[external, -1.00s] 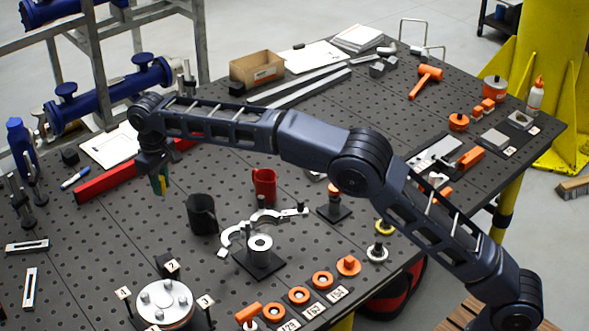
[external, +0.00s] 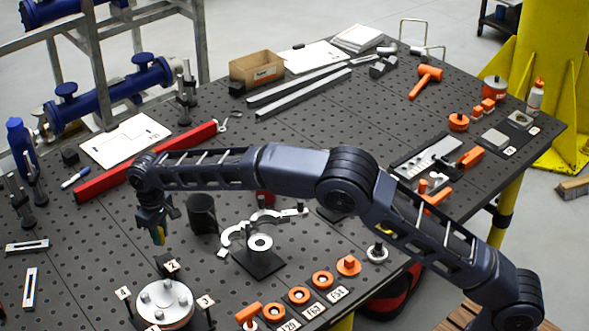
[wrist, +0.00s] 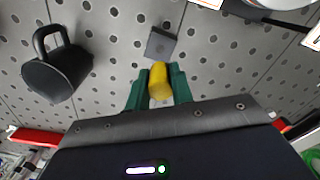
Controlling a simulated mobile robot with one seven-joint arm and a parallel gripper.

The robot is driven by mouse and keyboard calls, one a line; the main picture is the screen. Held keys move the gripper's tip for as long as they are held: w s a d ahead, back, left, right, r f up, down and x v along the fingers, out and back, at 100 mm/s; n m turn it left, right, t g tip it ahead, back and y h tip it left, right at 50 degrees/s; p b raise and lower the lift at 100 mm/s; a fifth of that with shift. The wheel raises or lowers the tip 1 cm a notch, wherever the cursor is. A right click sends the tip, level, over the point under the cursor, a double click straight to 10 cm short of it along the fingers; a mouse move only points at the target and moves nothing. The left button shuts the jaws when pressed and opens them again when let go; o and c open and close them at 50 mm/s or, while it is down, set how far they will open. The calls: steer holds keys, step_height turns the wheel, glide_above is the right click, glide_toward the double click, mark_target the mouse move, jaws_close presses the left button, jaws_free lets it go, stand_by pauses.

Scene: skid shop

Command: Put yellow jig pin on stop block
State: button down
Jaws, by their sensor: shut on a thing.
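My gripper (external: 158,233) is shut on the yellow jig pin (wrist: 160,82). In the wrist view the pin sits between the green fingertips, its rounded end pointing forward. A small dark square block (wrist: 160,45), which looks like the stop block, lies just ahead of the pin and apart from it in the picture. In the external view a dark block (external: 163,259) shows just below the gripper, behind the card marked 2. The pin's height above the table is hard to judge.
A black mug (external: 202,214) stands close to the right of the gripper in the external view. A bolted flange (external: 165,303) with numbered cards stands in front. A red beam (external: 150,163) lies behind. A curved clamp (external: 243,228) and a ring on a plate are further right.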

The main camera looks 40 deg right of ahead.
steer(key=shift+f, duration=2.75)
steer(key=shift+f, duration=0.1)
steer(key=c, duration=1.2)
jaws_free()
